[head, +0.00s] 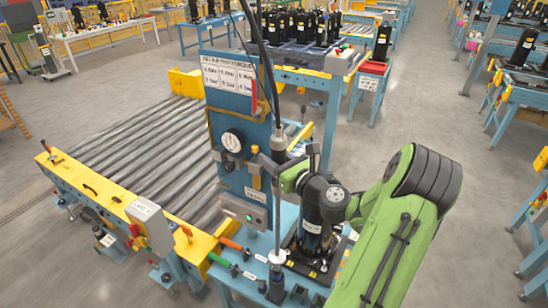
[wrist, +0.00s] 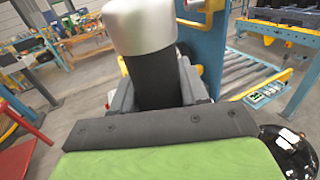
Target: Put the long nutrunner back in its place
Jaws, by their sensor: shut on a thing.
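The long nutrunner (head: 294,142) stands upright in front of the blue panel, with a grey-silver upper body, a cable at its top and a thin shaft running down towards the bench. My gripper (head: 272,162) is shut around its upper body. In the wrist view the nutrunner's black body and silver end (wrist: 143,65) rise between the jaws of my gripper (wrist: 150,95). At the shaft's lower end there is a silver disc (head: 277,257) above a small blue post (head: 276,289); I cannot tell whether the tip is seated there or only in front of it.
A black compressor (head: 312,232) stands on the blue bench right beside the shaft, close to my arm. Green-handled (head: 219,260) and red-handled (head: 231,244) tools lie at the bench's left. The blue panel (head: 227,110) with a gauge stands behind. A roller conveyor (head: 140,150) is at left.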

